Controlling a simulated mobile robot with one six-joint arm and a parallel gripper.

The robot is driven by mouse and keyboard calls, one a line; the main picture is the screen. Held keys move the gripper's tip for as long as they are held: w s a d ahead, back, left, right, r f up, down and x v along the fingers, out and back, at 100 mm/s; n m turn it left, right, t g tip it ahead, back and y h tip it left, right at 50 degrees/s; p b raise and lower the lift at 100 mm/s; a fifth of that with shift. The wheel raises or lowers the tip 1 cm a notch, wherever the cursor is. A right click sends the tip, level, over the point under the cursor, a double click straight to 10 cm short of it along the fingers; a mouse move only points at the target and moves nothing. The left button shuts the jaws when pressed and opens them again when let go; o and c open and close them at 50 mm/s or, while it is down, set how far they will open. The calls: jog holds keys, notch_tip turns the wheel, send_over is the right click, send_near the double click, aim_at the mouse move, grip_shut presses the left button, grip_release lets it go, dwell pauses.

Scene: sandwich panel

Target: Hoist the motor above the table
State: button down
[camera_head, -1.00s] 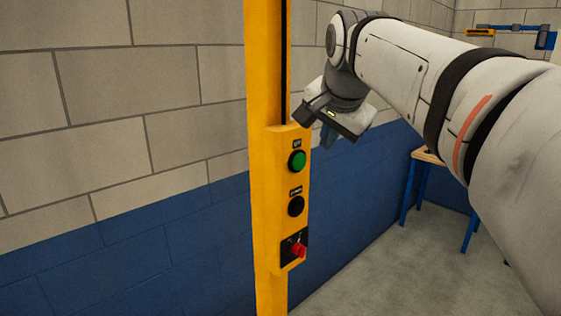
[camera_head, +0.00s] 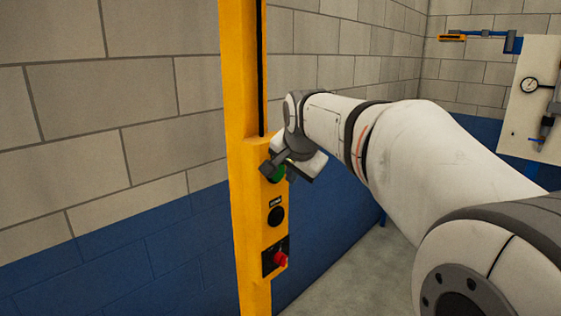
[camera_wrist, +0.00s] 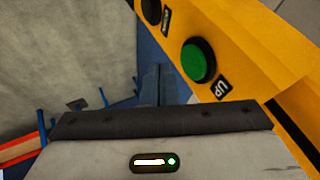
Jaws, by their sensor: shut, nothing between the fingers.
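A yellow post (camera_head: 250,205) carries a control panel. Its green button (camera_head: 279,175) is partly hidden behind my gripper (camera_head: 268,170) in the head view. In the wrist view the green button (camera_wrist: 198,60) is labelled UP and shows uncovered. A black button (camera_head: 275,216) sits below it, and it also shows in the wrist view (camera_wrist: 152,10). A red knob (camera_head: 280,259) is lowest on the panel. My gripper's fingers (camera_wrist: 155,75) are shut and empty, beside the panel in the wrist view; I cannot tell whether they touch it. No motor is visible.
A brick wall (camera_head: 110,150), grey above and blue below, stands behind the post. A pale board with a gauge (camera_head: 529,85) is at the far right. A yellow and blue wall arm (camera_head: 480,35) is at the back. Grey floor (camera_head: 350,270) is open right of the post.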

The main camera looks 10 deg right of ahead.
jog(key=shift+w+a+r+p, duration=0.1)
jog(key=shift+w+a+p, duration=0.2)
jog(key=shift+w+a, duration=0.6)
jog(key=shift+w+d, duration=0.1)
jog(key=shift+d, duration=0.05)
